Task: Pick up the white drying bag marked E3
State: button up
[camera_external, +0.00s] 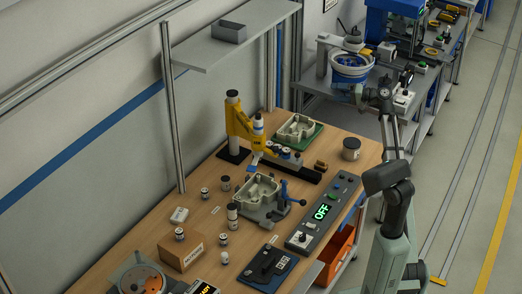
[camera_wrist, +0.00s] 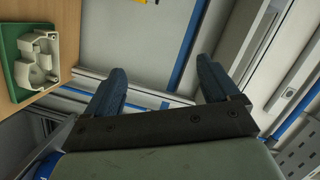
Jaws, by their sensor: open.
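A small white packet (camera_external: 179,215) lies on the left part of the wooden bench top in the external view. It may be the drying bag, but no E3 marking can be read at this size. It is not seen in the wrist view. My gripper (camera_wrist: 162,80) is open in the wrist view, with two dark blue fingers apart and nothing between them. In the external view my arm reaches up beyond the bench's far right end, near the bowl feeder, well away from the packet.
The wooden bench (camera_external: 335,150) holds a yellow press (camera_external: 238,120), a grey casting in a fixture (camera_external: 260,190), a cardboard box (camera_external: 181,250), several small jars and a control panel reading OFF (camera_external: 322,212). A casting on a green tray (camera_external: 299,130) also shows in the wrist view (camera_wrist: 38,60). A shelf (camera_external: 240,40) overhangs the bench.

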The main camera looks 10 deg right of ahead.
jog(key=s+a+r+n+g+y, duration=0.15)
jog(key=s+a+r, duration=0.35)
jog(key=a+r, duration=0.5)
jog(key=s+a+r+n+g+y, duration=0.1)
jog(key=s+a+r+n+g, duration=0.2)
jog(key=a+r, duration=0.65)
jog(key=w+a+f+m+g+h, duration=0.35)
jog(key=a+f, duration=0.85)
jog(key=a, duration=0.4)
jog(key=m+g+h, duration=0.1)
jog(key=m+h, duration=0.5)
jog(key=h, duration=0.7)
send_over(178, 214)
notch_tip(178, 214, down, 32)
jog(key=r, duration=0.1)
jog(key=f, duration=0.8)
jog(key=shift+w+a+f, duration=0.15)
jog(key=shift+w+f, duration=0.1)
jog(key=shift+w, duration=0.1)
jog(key=shift+s+d+f, duration=0.1)
jog(key=shift+s+f, duration=0.1)
jog(key=shift+f, duration=1.15)
jog(key=shift+s+d+f, duration=0.1)
jog(key=shift+s+f, duration=0.05)
jog(key=shift+f, duration=1.15)
jog(key=c, duration=1.2)
